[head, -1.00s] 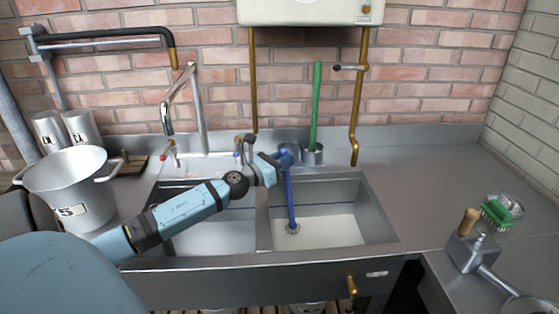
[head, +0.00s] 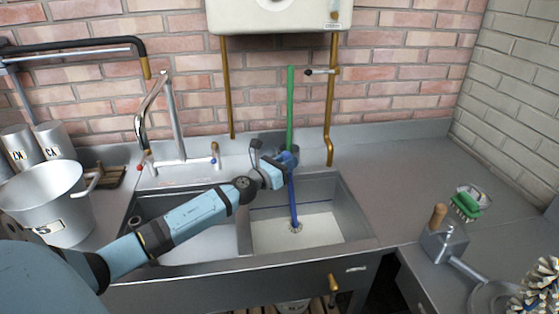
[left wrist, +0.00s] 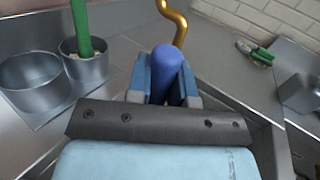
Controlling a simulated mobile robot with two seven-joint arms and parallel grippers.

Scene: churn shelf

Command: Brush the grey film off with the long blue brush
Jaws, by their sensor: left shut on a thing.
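My left gripper (head: 284,167) is above the back part of the right sink basin (head: 355,215), shut on the long blue brush (head: 293,200). The brush stands nearly upright, its small head (head: 295,228) low over the basin's pale floor; whether it touches cannot be told. In the left wrist view the blue handle (left wrist: 167,68) sits between the fingers. The basin floor (head: 320,230) is whitish; I cannot make out a separate grey film on it. My right gripper is not in view.
A green-handled tool (head: 290,105) stands in a metal cup (left wrist: 88,65) behind the gripper. The tap (head: 172,120) and a big pot (head: 50,205) are at left. A green brush (head: 466,205) and grey tool (head: 443,243) lie at right.

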